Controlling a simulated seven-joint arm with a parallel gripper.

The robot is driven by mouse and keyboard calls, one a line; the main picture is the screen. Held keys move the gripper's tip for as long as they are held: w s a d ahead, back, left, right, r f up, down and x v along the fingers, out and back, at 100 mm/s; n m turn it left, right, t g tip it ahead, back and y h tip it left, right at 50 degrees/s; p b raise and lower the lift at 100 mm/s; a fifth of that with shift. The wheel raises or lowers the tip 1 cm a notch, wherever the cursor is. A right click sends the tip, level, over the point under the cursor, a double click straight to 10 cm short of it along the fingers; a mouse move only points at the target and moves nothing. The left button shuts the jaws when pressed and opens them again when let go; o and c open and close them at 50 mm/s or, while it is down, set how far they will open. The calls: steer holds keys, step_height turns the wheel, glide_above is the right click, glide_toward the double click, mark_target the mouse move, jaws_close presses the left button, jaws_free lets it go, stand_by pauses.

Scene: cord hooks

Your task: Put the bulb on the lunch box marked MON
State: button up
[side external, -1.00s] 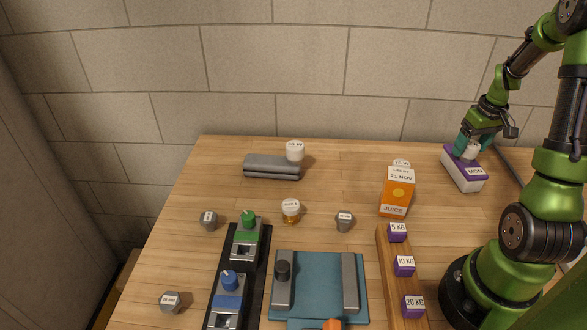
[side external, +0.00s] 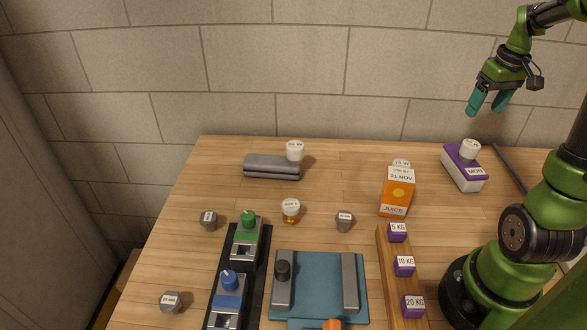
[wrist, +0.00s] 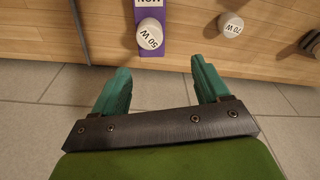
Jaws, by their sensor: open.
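A white-capped bulb (side external: 470,149) marked 50 W in the wrist view (wrist: 151,36) sits on top of the lunch box (side external: 464,172) at the right back of the table. The lunch box is white with a purple lid and a label that reads MON, upside down, in the wrist view (wrist: 149,15). My gripper (side external: 484,108) is open and empty, above the bulb and apart from it. In the wrist view its teal fingers (wrist: 160,70) are spread, with the bulb beyond their tips.
Other bulbs (side external: 295,151) (side external: 291,208) are farther left. Purple weights (side external: 404,265) sit on a wooden strip. A dark rod (side external: 509,168) lies right of the box.

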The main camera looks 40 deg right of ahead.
steer(key=w+a+r+t, duration=0.25)
steer(key=w+a, duration=0.25)
steer(key=a, duration=0.5)
steer(key=s+a+r+n+t+y, duration=0.1)
steer(key=s+a+t+y, duration=0.1)
steer(key=a, duration=2.1)
steer(key=shift+s+a+r+t+y, duration=0.2)
steer(key=shift+a+t+y, duration=0.15)
steer(key=shift+t, duration=0.3)
